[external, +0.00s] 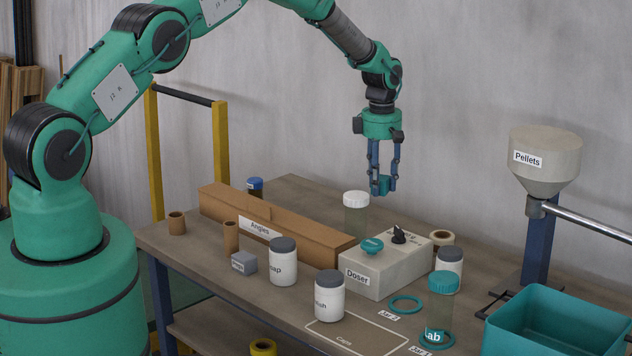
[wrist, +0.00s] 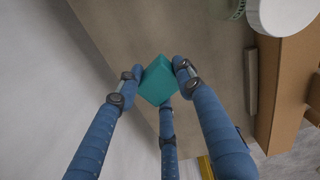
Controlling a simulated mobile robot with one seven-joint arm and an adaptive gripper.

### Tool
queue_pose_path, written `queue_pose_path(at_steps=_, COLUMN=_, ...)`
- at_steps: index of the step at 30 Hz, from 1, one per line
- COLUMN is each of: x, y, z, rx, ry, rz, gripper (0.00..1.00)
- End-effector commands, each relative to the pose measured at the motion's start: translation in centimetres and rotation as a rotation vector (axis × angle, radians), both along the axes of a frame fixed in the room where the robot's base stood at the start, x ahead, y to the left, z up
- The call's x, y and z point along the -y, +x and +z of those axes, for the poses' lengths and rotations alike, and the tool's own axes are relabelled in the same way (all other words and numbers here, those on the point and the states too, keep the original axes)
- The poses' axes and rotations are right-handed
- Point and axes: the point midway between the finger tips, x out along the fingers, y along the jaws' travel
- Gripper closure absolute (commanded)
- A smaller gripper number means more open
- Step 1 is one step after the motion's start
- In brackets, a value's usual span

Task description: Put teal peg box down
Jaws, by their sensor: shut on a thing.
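The teal peg box (external: 383,184) is a small block held between the blue fingers of my gripper (external: 382,188), in the air above the far side of the table. In the wrist view the teal peg box (wrist: 158,80) sits between the fingertips of my gripper (wrist: 156,76), seen as a tilted square with the grey-brown tabletop below it. My gripper is shut on it. The side of the block away from the wrist camera is hidden.
A white-lidded jar (external: 356,212) stands below and left of my gripper. The Doser box (external: 388,262) is in front, the long brown Angles box (external: 272,222) to the left. A Pellets hopper (external: 545,160) and teal bin (external: 555,335) are at right. Bare tabletop (external: 300,190) lies at the back.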

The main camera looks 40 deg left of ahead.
Motion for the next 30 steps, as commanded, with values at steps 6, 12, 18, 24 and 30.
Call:
queue_pose_path(at_steps=6, x=0.1, y=0.0, z=0.0, rx=0.000, ry=0.000, rz=-0.002, gripper=0.92)
queue_pose_path(at_steps=12, x=0.1, y=0.0, z=-0.5, rx=-0.001, ry=0.000, rz=-0.002, gripper=0.92)
queue_pose_path(at_steps=18, x=0.0, y=-0.1, z=-2.8, rx=-0.001, ry=0.000, rz=-0.001, gripper=0.92)
queue_pose_path(at_steps=24, x=0.0, y=0.0, z=-5.4, rx=-0.001, ry=0.000, rz=-0.001, gripper=0.92)
queue_pose_path(at_steps=30, x=0.0, y=0.0, z=-6.2, rx=0.001, ry=-0.001, rz=-0.001, gripper=0.92)
